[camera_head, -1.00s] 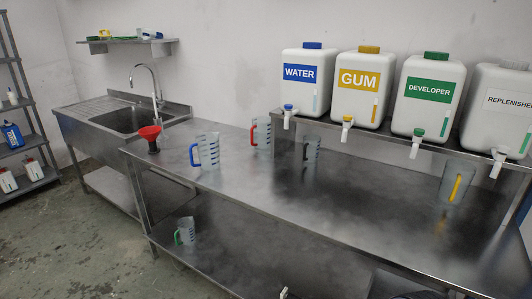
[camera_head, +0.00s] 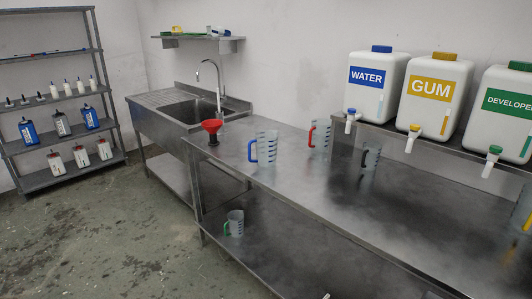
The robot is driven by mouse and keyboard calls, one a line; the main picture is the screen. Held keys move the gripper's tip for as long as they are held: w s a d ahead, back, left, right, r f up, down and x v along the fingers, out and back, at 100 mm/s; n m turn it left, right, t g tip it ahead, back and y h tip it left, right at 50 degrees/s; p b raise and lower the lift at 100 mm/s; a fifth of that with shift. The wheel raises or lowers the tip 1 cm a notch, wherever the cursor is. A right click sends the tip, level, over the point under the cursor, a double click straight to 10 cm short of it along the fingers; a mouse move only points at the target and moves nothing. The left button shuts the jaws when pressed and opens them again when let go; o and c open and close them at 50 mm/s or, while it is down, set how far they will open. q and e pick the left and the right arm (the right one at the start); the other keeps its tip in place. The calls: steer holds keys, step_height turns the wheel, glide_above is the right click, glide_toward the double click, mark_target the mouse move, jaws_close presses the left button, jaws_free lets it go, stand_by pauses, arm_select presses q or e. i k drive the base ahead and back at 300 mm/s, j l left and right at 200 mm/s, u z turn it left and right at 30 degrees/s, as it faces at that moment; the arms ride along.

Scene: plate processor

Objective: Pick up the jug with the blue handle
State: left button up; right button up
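The clear jug with the blue handle (camera_head: 264,149) stands upright on the steel table (camera_head: 300,195), near its left part. Its handle faces left. A jug with a red handle (camera_head: 318,137) stands behind it to the right, and a jug with a dark handle (camera_head: 370,157) is farther right. A red funnel (camera_head: 212,130) stands to its left near the table's end.
A sink unit (camera_head: 180,112) stands beyond the table's left end. A jug with a green handle (camera_head: 234,224) is on the lower shelf. White containers marked water (camera_head: 376,88), gum (camera_head: 434,92) and developer (camera_head: 505,108) stand on a raised shelf. A bottle rack (camera_head: 60,130) is at left. The floor at front left is clear.

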mark_target(266, 141)
steer(key=i+j+z, duration=0.15)
steer(key=i+j, duration=0.15)
steer(key=i+j+z, duration=0.1)
steer(key=i+j, duration=0.25)
steer(key=i+j+z, duration=0.15)
steer(key=i+j, duration=0.25)
steer(key=i+j+z, duration=0.1)
steer(key=i+j, duration=0.3)
steer(key=i+j+z, duration=0.15)
steer(key=i+j, duration=0.15)
steer(key=i+j+z, duration=0.15)
steer(key=i+j, duration=0.15)
steer(key=j, duration=0.3)
steer(key=i+j+z, duration=0.1)
steer(key=i+j, duration=0.15)
steer(key=j, duration=0.25)
steer(key=i+j+z, duration=0.15)
steer(key=j, duration=0.35)
steer(key=i, duration=0.1)
